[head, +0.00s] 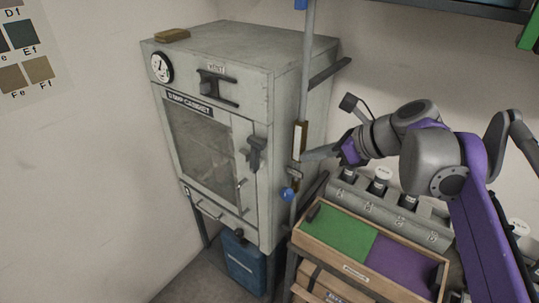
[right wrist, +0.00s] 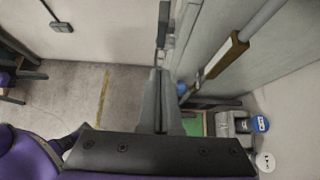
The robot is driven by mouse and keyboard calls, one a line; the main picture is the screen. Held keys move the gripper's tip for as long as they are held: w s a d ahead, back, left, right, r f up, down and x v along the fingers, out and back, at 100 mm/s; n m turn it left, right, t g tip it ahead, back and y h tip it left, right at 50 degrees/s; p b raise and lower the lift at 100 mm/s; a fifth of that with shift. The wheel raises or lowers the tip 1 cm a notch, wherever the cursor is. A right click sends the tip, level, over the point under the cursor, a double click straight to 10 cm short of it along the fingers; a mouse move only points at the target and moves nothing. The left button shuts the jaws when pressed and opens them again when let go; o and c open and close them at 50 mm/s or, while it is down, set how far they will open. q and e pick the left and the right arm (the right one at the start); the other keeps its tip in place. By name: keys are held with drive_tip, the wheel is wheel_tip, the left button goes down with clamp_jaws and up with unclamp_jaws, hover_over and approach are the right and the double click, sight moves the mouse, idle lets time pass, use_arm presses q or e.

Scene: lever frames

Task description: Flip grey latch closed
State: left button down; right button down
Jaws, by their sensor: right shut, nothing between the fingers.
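The grey latch (head: 256,152) is a dark grey lever on the right edge of the cabinet's front, beside the windowed door (head: 203,140). Its handle hangs downward. My right gripper (head: 304,156) is shut and empty, to the right of the latch in the head view with a gap in the picture. In the right wrist view the shut fingers (right wrist: 158,76) point toward a dark upright piece (right wrist: 163,22) by the cabinet face, which looks like the latch. I cannot tell whether they touch. My left gripper is not in view.
The pale damp cabinet (head: 290,90) has a black vent handle (head: 217,88) and a dial (head: 161,67). An upright rod (head: 308,60) with a wooden grip (head: 300,140) stands near my right gripper. A wooden tray (head: 325,247) and a blue container (head: 245,262) are below.

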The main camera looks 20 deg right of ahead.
approach(257, 158)
drive_tip(key=d+f+x, duration=0.1)
drive_tip(key=x, duration=0.4)
drive_tip(key=shift+w+a+r+p, duration=0.15)
drive_tip(key=shift+w+a+p, duration=0.25)
drive_tip(key=shift+a, duration=0.15)
drive_tip(key=shift+s, duration=0.1)
